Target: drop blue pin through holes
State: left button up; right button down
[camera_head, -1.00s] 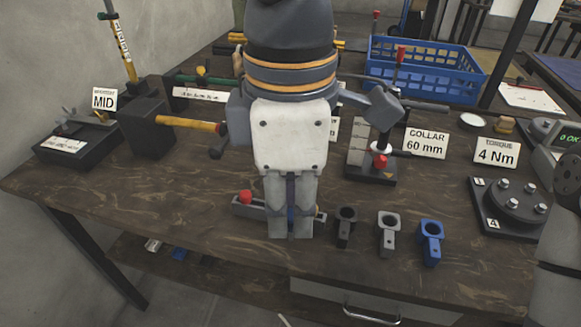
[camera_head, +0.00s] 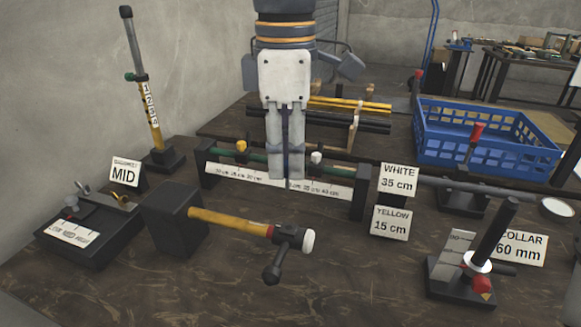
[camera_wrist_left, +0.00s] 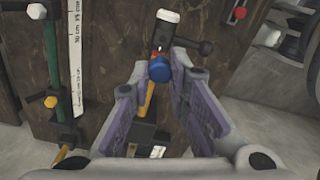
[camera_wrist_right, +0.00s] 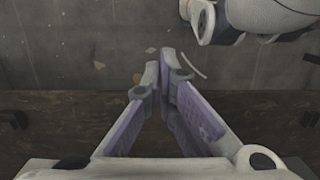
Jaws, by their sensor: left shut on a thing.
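My left gripper (camera_head: 287,178) hangs fingers-down in the middle of the head view, in front of the ruler rail. In the left wrist view its fingers (camera_wrist_left: 152,84) are shut on the blue pin (camera_wrist_left: 160,68), whose rounded blue end shows between the tips. The pin's length is hidden, and it cannot be made out in the head view. My right gripper shows only in the right wrist view (camera_wrist_right: 158,72). Its fingertips nearly meet with nothing between them, over the floor beyond a brown bench edge. No holed part for the pin can be made out now.
The ruler rail (camera_head: 240,176) stands behind the gripper. A hammer (camera_head: 235,223) juts from a dark block (camera_head: 172,222). A collar gauge with a black post (camera_head: 492,232) and red knob stands right, a blue crate (camera_head: 480,150) behind.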

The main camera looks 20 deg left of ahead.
aim_at(288, 176)
pick_arm(q)
jog(key=shift+s+d, duration=0.15)
jog(key=shift+s, duration=0.05)
jog(key=shift+f, duration=2.9)
jog(key=shift+f, duration=2)
jog(key=o, duration=0.8)
jog(key=shift+o, duration=0.2)
notch_tip(288, 176, up, 12)
jog(key=shift+f, duration=0.1)
